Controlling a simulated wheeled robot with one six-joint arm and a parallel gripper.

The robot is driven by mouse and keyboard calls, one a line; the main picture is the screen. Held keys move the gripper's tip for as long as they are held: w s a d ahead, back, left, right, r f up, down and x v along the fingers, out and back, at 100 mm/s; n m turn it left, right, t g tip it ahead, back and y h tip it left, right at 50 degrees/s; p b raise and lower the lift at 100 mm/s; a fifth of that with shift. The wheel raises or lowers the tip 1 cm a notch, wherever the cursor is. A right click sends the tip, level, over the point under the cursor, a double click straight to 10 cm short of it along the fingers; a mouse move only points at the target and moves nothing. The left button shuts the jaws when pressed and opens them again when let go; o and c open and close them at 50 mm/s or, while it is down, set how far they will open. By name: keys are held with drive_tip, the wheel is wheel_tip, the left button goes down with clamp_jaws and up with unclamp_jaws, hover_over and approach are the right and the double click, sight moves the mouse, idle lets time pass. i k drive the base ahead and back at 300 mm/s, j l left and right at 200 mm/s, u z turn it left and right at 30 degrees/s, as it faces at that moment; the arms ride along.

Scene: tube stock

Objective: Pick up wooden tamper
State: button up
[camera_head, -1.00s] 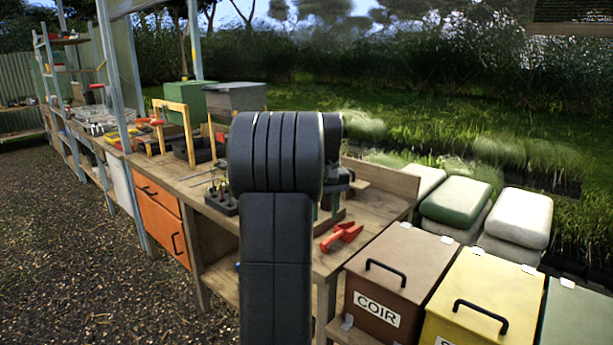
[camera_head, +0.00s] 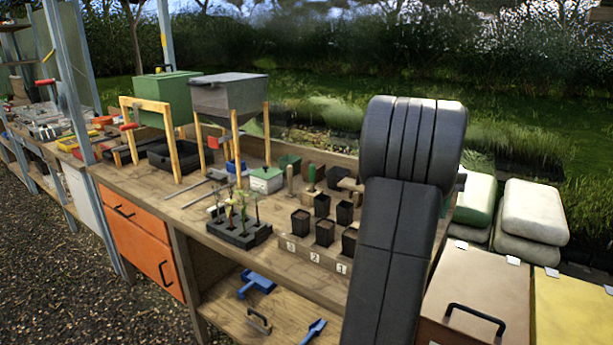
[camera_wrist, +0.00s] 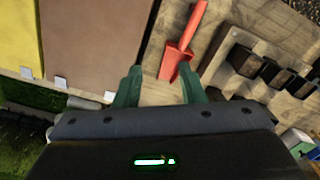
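A small wooden piece (camera_head: 350,184), possibly the wooden tamper, lies toward the bench's back edge, just left of my arm in the head view. An upright wooden-handled tool (camera_head: 290,178) stands left of it; I cannot tell for certain which is the tamper. My gripper (camera_wrist: 160,75) has its two green fingers spread wide with nothing held between them. It is above the right end of the bench, with a red scoop (camera_wrist: 178,60) lying below, between and ahead of the fingers. My arm hides the gripper in the head view.
Black pots (camera_head: 325,232) stand by a numbered wooden strip (camera_head: 310,257). A seedling tray (camera_head: 240,233), a white-and-green box (camera_head: 266,180) and a hopper on legs (camera_head: 228,97) stand further left. Lidded bins (camera_head: 478,290) border the bench's right end.

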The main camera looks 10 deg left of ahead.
sight(290, 170)
drive_tip(key=i+j, duration=0.2)
drive_tip(key=j, duration=0.15)
drive_tip(key=i+j, duration=0.2)
drive_tip(key=j, duration=0.15)
drive_tip(key=i+j+z, duration=0.1)
drive_tip(key=i+j, duration=0.3)
drive_tip(key=j, duration=0.3)
drive_tip(key=i+j, duration=0.2)
drive_tip(key=j, duration=0.15)
drive_tip(key=i+j, duration=0.15)
drive_tip(key=j, duration=0.2)
drive_tip(key=i+j+z, duration=0.1)
drive_tip(key=j, duration=0.25)
drive_tip(key=i+j, duration=0.3)
